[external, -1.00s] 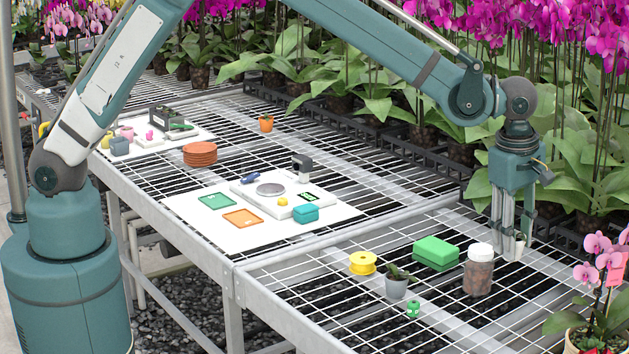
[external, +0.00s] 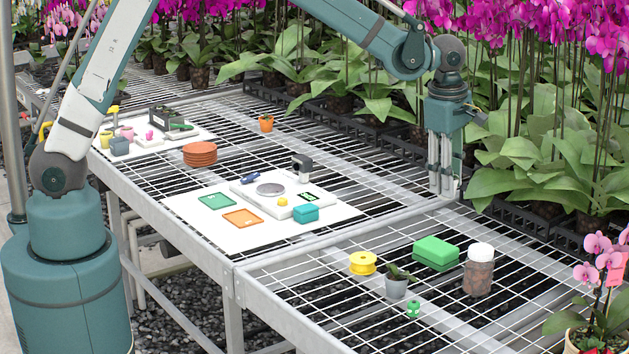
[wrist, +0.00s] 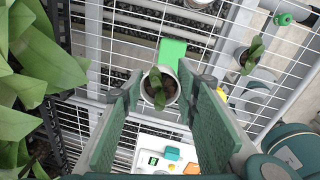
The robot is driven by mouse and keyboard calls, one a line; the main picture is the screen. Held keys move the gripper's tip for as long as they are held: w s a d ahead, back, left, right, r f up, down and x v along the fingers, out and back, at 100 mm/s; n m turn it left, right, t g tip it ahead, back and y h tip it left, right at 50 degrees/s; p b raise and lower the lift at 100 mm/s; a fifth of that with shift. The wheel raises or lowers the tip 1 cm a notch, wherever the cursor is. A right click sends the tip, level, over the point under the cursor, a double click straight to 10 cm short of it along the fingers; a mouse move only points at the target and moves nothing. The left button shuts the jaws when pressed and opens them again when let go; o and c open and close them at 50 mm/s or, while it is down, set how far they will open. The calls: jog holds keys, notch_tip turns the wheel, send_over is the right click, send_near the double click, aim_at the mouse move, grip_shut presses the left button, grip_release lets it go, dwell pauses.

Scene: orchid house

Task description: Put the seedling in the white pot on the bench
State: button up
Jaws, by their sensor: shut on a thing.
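My gripper (external: 445,190) is shut on a white pot with a small green seedling. In the wrist view the white pot (wrist: 171,90) sits upright between the two fingers (wrist: 161,86), with the seedling (wrist: 156,84) and dark soil showing from above. In the external view the fingers mostly hide the pot. The gripper is over the back of the wire-mesh bench (external: 335,258), near the cross bar joining two sections; the pot's height over the mesh cannot be told. A second seedling in a grey pot (external: 396,288) stands on the front section.
A green block (external: 436,252), a jar (external: 479,272), a yellow spool (external: 363,263) and a small green item (external: 413,309) stand on the near section. A white board (external: 185,208) holds a scale (external: 275,193) and coloured trays. Orchids line the back edge.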

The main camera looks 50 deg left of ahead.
jog(key=s+a+n, duration=0.2)
jog(key=s+a, duration=0.1)
jog(key=a, duration=1)
jog(key=s+a+n, duration=0.2)
jog(key=a, duration=1.1)
jog(key=s+a+n, duration=0.2)
jog(key=s+a, duration=0.1)
jog(key=a, duration=0.9)
jog(key=s+a+f+n+y+b, duration=0.15)
jog(key=s+a+n, duration=0.55)
jog(key=s+a, duration=1.9)
jog(key=shift+g+h, duration=0.25)
jog(key=shift+g, duration=0.15)
jog(key=shift+a+f, duration=0.1)
jog(key=shift+f, duration=2.4)
jog(key=shift+f+b, duration=0.55)
jog(key=shift+f, duration=2.35)
jog(key=shift+f, duration=0.1)
jog(key=shift+f+b, duration=0.6)
jog(key=shift+f, duration=1.4)
